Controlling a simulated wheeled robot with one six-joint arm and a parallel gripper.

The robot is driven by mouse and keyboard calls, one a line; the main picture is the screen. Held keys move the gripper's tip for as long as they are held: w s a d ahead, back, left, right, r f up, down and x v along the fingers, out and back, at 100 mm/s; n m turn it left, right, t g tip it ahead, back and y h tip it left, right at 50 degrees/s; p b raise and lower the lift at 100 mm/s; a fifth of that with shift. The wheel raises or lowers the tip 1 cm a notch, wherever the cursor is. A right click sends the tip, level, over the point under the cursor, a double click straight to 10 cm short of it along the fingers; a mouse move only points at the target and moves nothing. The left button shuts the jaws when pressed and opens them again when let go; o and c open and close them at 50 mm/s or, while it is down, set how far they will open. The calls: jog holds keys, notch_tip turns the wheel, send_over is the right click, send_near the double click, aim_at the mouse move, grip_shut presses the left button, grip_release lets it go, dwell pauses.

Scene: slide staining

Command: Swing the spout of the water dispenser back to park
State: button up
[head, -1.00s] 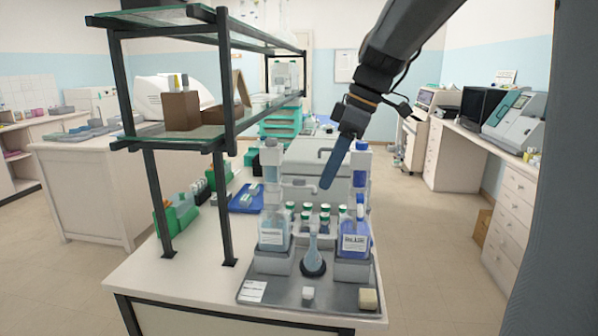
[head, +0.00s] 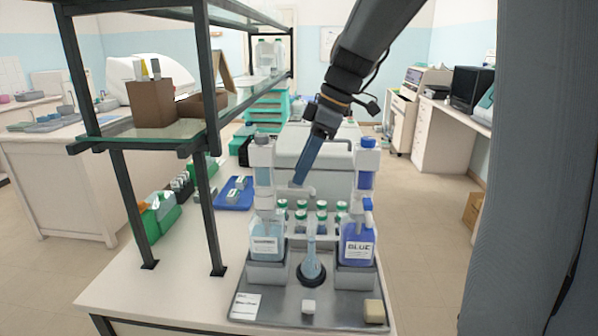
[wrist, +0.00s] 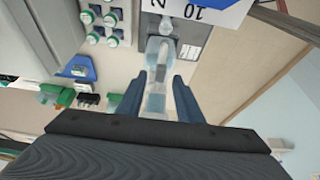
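The water dispenser (head: 263,155) stands on the left bottle of pale liquid (head: 266,243); its label is too small to read. Its white spout (head: 306,191) points right, toward the side of the flask (head: 311,250). My gripper (head: 298,184) comes down from the upper right, with its blue fingers at the spout and partly in front of it. In the wrist view the two fingers of my gripper (wrist: 156,100) stand apart. A pale translucent piece (wrist: 155,75) lies between them, with a gap showing on the right side. Contact cannot be told.
A second dispenser on a bottle marked BLUE (head: 357,243) stands right of the flask. Several green-capped bottles (head: 321,210) stand behind. A grey tray (head: 270,307) holds the set. A glass shelf on dark posts (head: 212,200) rises at left, near a blue tray (head: 233,195).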

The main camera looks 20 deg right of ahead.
aim_at(294, 189)
jog(key=shift+p+x, duration=0.3)
jog(key=shift+x, duration=1.05)
grip_shut()
